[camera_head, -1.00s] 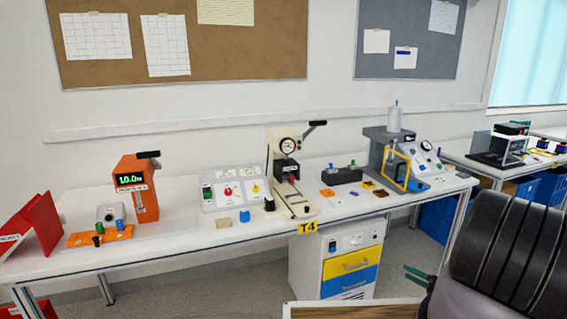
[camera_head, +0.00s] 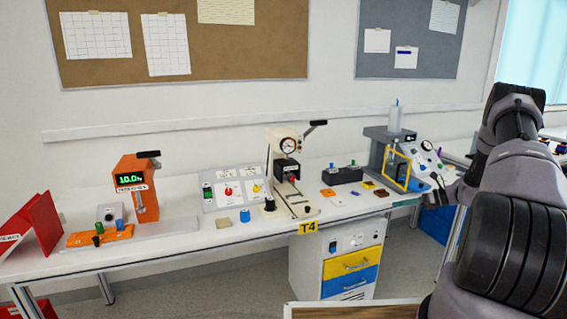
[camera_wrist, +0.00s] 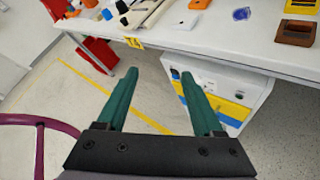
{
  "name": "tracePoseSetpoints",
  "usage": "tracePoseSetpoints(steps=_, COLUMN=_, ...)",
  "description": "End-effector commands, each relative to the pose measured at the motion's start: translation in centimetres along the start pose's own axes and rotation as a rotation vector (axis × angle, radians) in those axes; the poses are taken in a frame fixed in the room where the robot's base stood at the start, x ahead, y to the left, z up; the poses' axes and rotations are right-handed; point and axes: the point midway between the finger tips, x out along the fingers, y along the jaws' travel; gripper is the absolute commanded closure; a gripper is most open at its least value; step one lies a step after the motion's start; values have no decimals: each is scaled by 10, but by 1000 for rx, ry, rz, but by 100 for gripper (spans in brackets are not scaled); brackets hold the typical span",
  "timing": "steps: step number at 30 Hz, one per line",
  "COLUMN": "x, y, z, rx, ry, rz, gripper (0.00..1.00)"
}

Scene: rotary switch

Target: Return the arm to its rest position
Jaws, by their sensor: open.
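My gripper (camera_wrist: 160,76) is open and empty. In the wrist view its two green fingers are apart, pointing over the floor in front of the bench. The white bench top (camera_wrist: 215,28) lies beyond the fingertips, and nothing is touched. In the head view my arm stands at the right edge, its upper links raised, and the fingers are not clearly seen there. The sloped switch panel (camera_head: 209,204) stands mid-bench with a red knob (camera_head: 229,189) and a yellow knob (camera_head: 257,187), well left of my arm.
A drawer cabinet (camera_head: 318,262) with yellow and blue fronts stands under the bench; it also shows in the wrist view (camera_wrist: 240,85). A press (camera_head: 284,165), an orange display unit (camera_head: 135,185) and a red holder (camera_head: 40,222) stand on the bench. A purple ring (camera_wrist: 35,121) lies left in the wrist view.

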Motion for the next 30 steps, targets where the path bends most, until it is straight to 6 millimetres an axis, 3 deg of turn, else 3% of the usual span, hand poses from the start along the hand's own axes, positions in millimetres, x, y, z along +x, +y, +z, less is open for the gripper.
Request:
tracePoseSetpoints(steps=1, x=-3, y=18, z=28, rx=-79, ry=45, rz=8, gripper=31)
tracePoseSetpoints(steps=6, x=-10, y=78, z=92, rx=-324, ry=190, rz=36, gripper=31)
tracePoseSetpoints(steps=15, x=-29, y=201, z=175, rx=-762, ry=421, rz=77, gripper=31)
tracePoseSetpoints(steps=22, x=-50, y=300, z=209, rx=-1102, ry=580, rz=101, gripper=31)
tracePoseSetpoints(steps=30, x=-81, y=409, z=217, rx=-1498, ry=746, rz=116, gripper=31)
